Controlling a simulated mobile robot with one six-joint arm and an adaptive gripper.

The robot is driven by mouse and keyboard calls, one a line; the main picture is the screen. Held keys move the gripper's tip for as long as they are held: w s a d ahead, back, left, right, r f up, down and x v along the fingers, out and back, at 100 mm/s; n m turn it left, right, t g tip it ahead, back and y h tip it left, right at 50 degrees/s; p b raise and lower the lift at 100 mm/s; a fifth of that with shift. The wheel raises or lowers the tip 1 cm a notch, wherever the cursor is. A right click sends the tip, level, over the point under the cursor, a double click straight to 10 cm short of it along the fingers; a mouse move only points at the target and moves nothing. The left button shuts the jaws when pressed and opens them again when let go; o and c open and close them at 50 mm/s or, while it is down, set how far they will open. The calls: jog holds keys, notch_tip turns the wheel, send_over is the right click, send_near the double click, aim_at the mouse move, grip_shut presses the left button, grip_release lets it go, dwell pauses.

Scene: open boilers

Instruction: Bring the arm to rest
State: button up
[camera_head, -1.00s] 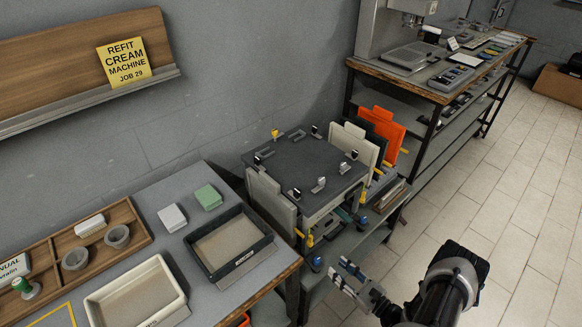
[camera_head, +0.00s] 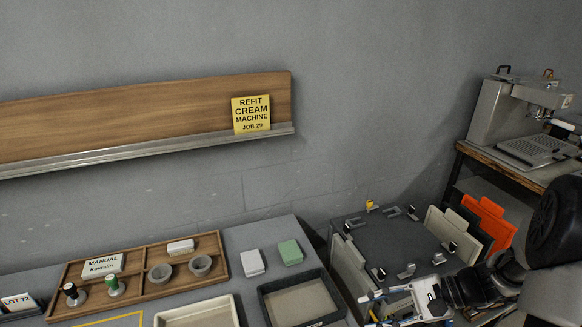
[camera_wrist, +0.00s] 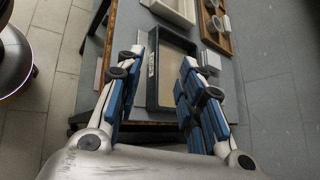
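My gripper (camera_head: 385,302) is low at the right of the head view, in front of the dark-topped fixture (camera_head: 370,235). My black arm behind it reaches in from the right edge. In the wrist view, the two blue-padded fingers of my gripper (camera_wrist: 162,62) stand apart with nothing held between them. A dark-rimmed tray (camera_wrist: 152,88) shows beyond the gap, lower down on the bench. The same dark tray (camera_head: 264,305) is left of my gripper in the head view.
A cream tray (camera_head: 236,312) and a wooden rack (camera_head: 224,262) with small items are on the bench at left. Cream and orange panels (camera_head: 490,222) stand beside the fixture. A coffee machine (camera_head: 495,115) stands on the right bench. A yellow sign (camera_head: 251,115) leans on the wall shelf.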

jog(key=s+a+r+n+t+h, duration=0.1)
jog(key=s+a+r+n+h, duration=0.1)
jog(key=s+r+n+h, duration=0.3)
jog(key=s+a+r+n+t+h, duration=0.2)
jog(key=s+r+n+h, duration=0.4)
jog(key=s+r, duration=0.5)
jog(key=shift+s+a+n, duration=0.4)
jog(key=shift+s+n, duration=0.3)
jog(key=shift+n, duration=0.4)
